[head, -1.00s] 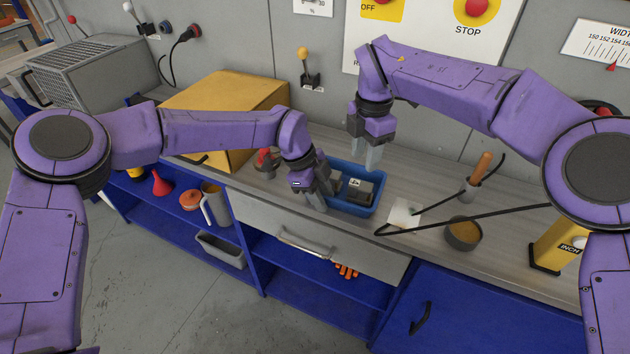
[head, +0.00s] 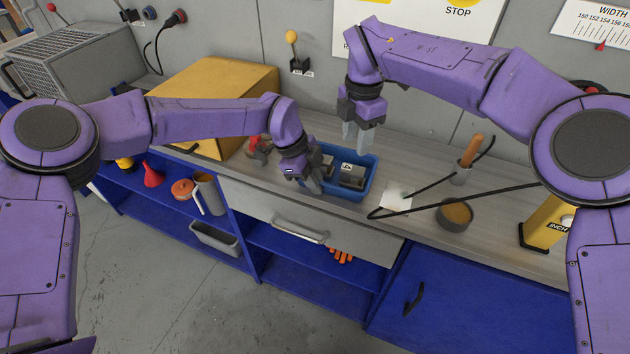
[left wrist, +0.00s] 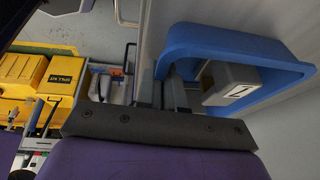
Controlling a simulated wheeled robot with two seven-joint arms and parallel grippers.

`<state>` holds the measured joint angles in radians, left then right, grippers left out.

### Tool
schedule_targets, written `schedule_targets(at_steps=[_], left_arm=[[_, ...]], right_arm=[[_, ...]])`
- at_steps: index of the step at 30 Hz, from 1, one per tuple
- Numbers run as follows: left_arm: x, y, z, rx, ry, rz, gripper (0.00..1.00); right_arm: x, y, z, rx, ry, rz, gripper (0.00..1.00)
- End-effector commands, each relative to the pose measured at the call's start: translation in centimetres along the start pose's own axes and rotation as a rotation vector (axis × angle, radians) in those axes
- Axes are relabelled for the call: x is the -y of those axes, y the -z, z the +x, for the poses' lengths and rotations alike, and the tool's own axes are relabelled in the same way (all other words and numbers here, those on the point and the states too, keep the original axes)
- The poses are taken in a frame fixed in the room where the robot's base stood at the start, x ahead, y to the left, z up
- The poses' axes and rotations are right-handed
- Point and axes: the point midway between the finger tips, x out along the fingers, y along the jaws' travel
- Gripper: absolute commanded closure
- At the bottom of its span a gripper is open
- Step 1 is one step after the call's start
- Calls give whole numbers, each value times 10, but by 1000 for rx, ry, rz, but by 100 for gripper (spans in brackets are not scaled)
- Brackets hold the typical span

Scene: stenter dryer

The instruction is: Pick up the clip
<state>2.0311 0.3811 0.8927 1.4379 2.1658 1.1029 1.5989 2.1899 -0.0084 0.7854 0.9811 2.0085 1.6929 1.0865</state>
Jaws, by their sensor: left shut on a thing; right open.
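A blue tray (head: 368,181) lies on the bench. It holds a grey block with a white label (head: 352,176), which also shows in the left wrist view (left wrist: 228,84). My left gripper (head: 314,186) is at the tray's left front edge, shut on a dark grey piece that I take to be the clip. The fingers (left wrist: 165,94) hide most of that piece, and I cannot tell whether it touches the tray. My right gripper (head: 357,137) is open and empty, pointing down above the tray's back edge.
A yellow box (head: 215,95) stands left of the tray. To the right are a white pad (head: 396,196), a round cup (head: 455,215), a wooden-handled tool (head: 471,152) and a black rod. A drawer handle (head: 300,231) juts out below the bench edge.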

Motion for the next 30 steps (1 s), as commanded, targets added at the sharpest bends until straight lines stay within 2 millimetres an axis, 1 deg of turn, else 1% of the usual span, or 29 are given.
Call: schedule_targets(at_steps=[2, 4, 5, 8, 12, 15, 19, 22, 27, 30], left_arm=[[0, 0, 0, 0, 1, 0, 100], [0, 0, 0, 0, 1, 0, 100], [0, 0, 0, 0, 1, 0, 100], [0, 0, 0, 0, 1, 0, 100], [0, 0, 0, 0, 1, 0, 100], [0, 0, 0, 0, 1, 0, 100], [0, 0, 0, 0, 1, 0, 100], [0, 0, 0, 0, 1, 0, 100], [0, 0, -1, 0, 1, 0, 100], [0, 0, -1, 0, 1, 0, 100]], right_arm=[[0, 0, 0, 0, 0, 0, 57], [0, 0, 0, -5, -2, 0, 38], [-1, 0, -2, -8, -7, 9, 34], [-2, -1, -8, -10, -11, 146, 34], [-2, -3, -16, -9, -10, 473, 34], [-2, -4, -19, -5, -6, 678, 34], [0, -5, -18, 0, 0, 830, 34], [0, -4, -4, 0, 4, 861, 34], [0, -4, 33, 0, 4, 860, 34], [0, -4, 45, 0, 2, 860, 34]])
